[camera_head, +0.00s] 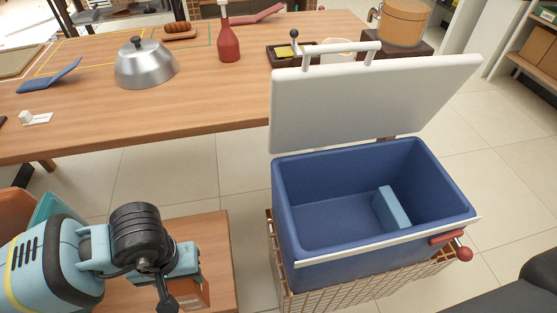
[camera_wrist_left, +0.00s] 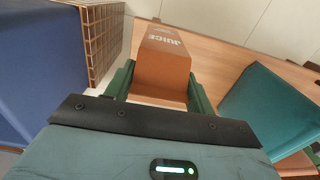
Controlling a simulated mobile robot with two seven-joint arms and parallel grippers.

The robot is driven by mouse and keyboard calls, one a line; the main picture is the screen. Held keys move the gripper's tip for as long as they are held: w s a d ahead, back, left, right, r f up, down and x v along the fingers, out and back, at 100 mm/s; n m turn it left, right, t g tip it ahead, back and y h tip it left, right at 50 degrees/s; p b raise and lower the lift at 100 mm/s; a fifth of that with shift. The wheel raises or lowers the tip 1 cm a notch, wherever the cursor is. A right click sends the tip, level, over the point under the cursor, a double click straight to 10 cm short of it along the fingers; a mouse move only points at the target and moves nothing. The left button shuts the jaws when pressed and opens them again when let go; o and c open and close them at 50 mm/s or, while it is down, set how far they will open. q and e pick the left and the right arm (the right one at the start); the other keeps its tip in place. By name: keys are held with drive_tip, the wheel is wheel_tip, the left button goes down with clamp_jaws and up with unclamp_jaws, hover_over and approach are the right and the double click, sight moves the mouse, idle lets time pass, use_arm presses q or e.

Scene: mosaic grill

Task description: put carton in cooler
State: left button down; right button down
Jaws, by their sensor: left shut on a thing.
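The juice carton (camera_wrist_left: 160,62), orange-brown with white JUICE lettering, is between the green fingers of my left gripper (camera_wrist_left: 160,90). In the head view the carton (camera_head: 192,292) shows partly below my left gripper (camera_head: 182,276), over or on the low wooden table; I cannot tell if it touches the top. The left gripper is shut on it. The blue cooler (camera_head: 290,215) stands to the right with its white lid (camera_head: 375,100) raised. A light blue block (camera_head: 391,208) is inside it at the right. My right gripper is not in view.
The cooler sits on a lattice stand (camera_head: 370,290); its side also shows at the left of the wrist view. A teal box (camera_wrist_left: 265,110) is beside the carton. Behind, a long wooden table (camera_head: 200,110) bears a metal dome (camera_head: 146,66) and a red bottle (camera_head: 228,42).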

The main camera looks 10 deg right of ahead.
use_arm(q)
drive_tip(key=w+a+r, duration=0.2)
drive_tip(key=a+r, duration=0.2)
drive_tip(key=r, duration=0.3)
drive_tip(key=w+a+r, duration=0.3)
drive_tip(key=a+r, duration=0.1)
drive_tip(key=r, duration=0.3)
drive_tip(key=shift+w+a+r, duration=0.15)
drive_tip(key=shift+w+r, duration=0.1)
drive_tip(key=shift+r, duration=0.15)
